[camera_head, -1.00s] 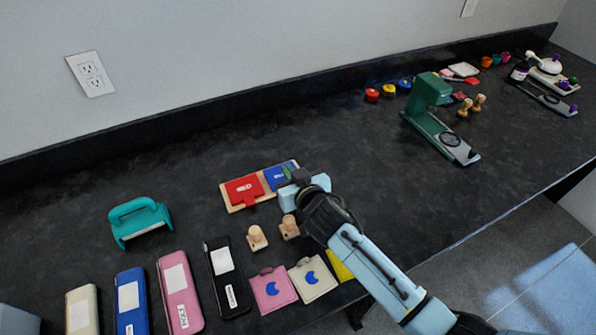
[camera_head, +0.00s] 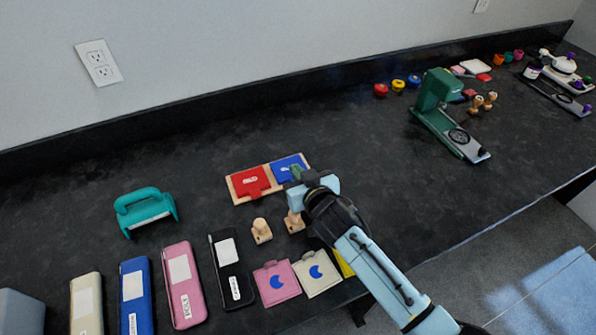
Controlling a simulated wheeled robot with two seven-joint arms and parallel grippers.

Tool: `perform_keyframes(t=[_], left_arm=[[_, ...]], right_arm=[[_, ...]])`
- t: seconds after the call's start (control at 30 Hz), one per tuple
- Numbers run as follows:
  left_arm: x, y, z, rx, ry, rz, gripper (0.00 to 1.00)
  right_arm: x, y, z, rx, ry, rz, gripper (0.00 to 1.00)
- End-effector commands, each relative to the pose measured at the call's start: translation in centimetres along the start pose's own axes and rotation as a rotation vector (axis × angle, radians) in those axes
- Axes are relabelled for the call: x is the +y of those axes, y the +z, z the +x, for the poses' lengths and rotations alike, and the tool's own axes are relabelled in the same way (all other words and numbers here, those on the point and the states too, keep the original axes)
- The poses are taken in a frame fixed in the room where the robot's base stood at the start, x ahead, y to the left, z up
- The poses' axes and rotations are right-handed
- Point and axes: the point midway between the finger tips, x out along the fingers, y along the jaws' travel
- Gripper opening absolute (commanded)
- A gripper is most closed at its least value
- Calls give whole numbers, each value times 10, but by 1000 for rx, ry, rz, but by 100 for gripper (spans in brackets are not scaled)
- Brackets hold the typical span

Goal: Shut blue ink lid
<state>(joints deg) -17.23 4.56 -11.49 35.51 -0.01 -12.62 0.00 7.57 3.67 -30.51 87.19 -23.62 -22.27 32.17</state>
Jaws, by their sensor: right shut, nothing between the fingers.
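The blue ink pad (camera_head: 287,167) sits in the right half of a light wooden tray (camera_head: 240,199), beside the red ink pad (camera_head: 251,182). Its blue lid looks flat over the pad, with a white label on it; the near right corner is hidden behind my gripper. My right gripper (camera_head: 295,175) is shut and empty, its tips at the near edge of the blue pad. I cannot tell whether they touch it. My left gripper is not in view.
Two wooden stamps (camera_head: 261,231) stand just in front of the tray, one partly behind my gripper. Pink and cream pouches (camera_head: 277,283) and several long cases lie nearer. A teal punch (camera_head: 146,211) stands left, a green press (camera_head: 440,115) right. Counter behind the tray is clear.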

Motion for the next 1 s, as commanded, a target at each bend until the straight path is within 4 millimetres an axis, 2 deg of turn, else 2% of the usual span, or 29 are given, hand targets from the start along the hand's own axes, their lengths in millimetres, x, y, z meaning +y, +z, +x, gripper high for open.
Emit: perform_keyframes(t=[0.17, 0.47, 0.5, 0.6, 0.8, 1.0], left_arm=[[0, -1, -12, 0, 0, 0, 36], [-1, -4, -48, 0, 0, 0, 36], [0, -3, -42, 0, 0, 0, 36], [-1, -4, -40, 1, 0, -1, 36], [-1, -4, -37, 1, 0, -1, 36], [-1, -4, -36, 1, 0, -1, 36]], right_arm=[[0, -11, -3, 0, -1, 0, 0], [-2, -43, -15, -2, -3, 2, 0], [-2, -29, -24, -5, -3, 3, 0], [-2, -13, -42, -5, -3, 1, 0], [-2, 8, -72, -3, -3, 0, 0], [-1, 20, -88, -1, -2, 0, 0]])
